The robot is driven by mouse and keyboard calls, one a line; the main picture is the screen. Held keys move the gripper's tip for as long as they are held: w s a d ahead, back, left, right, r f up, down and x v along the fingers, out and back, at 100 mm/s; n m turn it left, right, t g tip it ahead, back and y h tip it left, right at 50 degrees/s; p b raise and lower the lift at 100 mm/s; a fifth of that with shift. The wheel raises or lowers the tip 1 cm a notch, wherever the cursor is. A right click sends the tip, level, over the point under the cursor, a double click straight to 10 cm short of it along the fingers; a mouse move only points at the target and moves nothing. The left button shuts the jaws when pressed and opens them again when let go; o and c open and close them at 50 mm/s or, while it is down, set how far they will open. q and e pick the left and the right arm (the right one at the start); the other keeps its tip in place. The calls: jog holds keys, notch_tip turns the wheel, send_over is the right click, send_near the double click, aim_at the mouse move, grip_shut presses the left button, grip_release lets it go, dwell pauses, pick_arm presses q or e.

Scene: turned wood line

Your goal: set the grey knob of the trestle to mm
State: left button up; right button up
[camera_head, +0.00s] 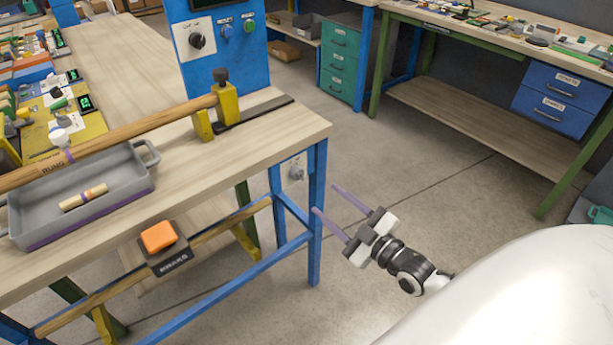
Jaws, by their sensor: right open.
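A grey knob (297,173) sits on a small pale plate on the trestle's end, below the wooden top and beside a blue leg. The plate's markings are too small to read. The trestle (317,215) has blue legs and rails. My right gripper (324,197) is open, its two thin purple fingers apart and pointing up-left toward the trestle's end. It shows to the right of the knob in the picture, with the blue leg between them, and nothing is between its fingers. My left gripper is not in view.
A blue panel (220,75) with a black knob (197,41) and buttons stands behind the bench. Open floor (430,165) lies right of the trestle.

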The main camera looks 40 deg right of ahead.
aim_at(302, 177)
jog(key=w, duration=1)
jog(key=shift+w+a+r+b, duration=0.1)
jog(key=shift+a+b, duration=0.2)
jog(key=shift+b, duration=0.05)
jog(key=c, duration=1.1)
